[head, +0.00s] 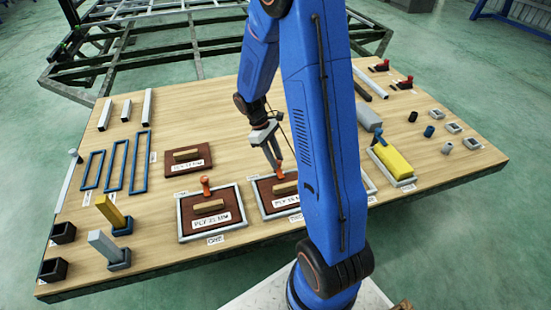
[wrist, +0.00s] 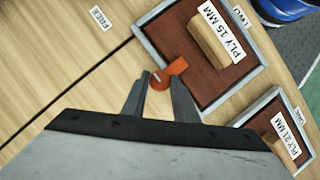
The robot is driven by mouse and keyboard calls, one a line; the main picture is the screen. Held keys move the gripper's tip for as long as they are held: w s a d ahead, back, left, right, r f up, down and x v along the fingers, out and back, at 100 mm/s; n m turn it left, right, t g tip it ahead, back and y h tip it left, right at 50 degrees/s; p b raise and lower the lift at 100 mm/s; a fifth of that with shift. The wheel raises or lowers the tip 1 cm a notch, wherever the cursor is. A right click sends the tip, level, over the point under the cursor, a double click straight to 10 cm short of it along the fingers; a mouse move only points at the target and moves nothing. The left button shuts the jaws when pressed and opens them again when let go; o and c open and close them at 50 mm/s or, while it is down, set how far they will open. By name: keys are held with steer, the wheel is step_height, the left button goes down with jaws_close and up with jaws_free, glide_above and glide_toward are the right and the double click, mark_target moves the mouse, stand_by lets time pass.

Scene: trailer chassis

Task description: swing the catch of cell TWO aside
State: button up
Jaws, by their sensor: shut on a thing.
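Cell TWO (head: 262,207) is a grey-framed tray near the middle front of the table. It holds a brown board (wrist: 205,85) with a wooden grip block (wrist: 210,42) and a "PLY 15 MM" label. Its orange catch (head: 279,174) stands at the far edge of the frame. In the wrist view the catch (wrist: 178,67) has a round end and a tab pointing towards the board. My gripper (wrist: 160,88) is shut on the catch, with one finger on each side of its round end. My gripper (head: 275,160) reaches down from above; my arm hides the cell's right part.
Cell ONE (head: 182,231), with its own orange catch (head: 205,184) and a "PLY 21 MM" board, lies just left. Another brown board (head: 188,172) lies behind it. A yellow block (head: 393,161) stands in a tray to the right. Bare wood lies beside the "FREE" label (wrist: 98,18).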

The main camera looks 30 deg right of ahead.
steer(key=shift+m, duration=0.3)
steer(key=m, duration=0.1)
steer(key=m+y, duration=0.1)
steer(key=m, duration=0.1)
steer(key=shift+w+d+m+y, duration=0.1)
steer(key=shift+d+m+y, duration=0.05)
steer(key=shift+m+y, duration=0.15)
steer(key=m+y, duration=0.1)
steer(key=m, duration=0.3)
steer(key=shift+d+y, duration=0.15)
steer(key=shift+y, duration=0.25)
steer(key=m+y, duration=0.1)
steer(key=m, duration=0.4)
steer(key=shift+d, duration=0.15)
steer(key=m+t, duration=0.1)
steer(key=m, duration=0.1)
steer(key=m+y, duration=0.1)
steer(key=m, duration=0.1)
steer(key=shift+s+m+t+y, duration=0.2)
steer(key=shift+m+t+y, duration=0.1)
steer(key=shift+t, duration=0.1)
steer(key=o, duration=1)
steer(key=shift+d, duration=0.1)
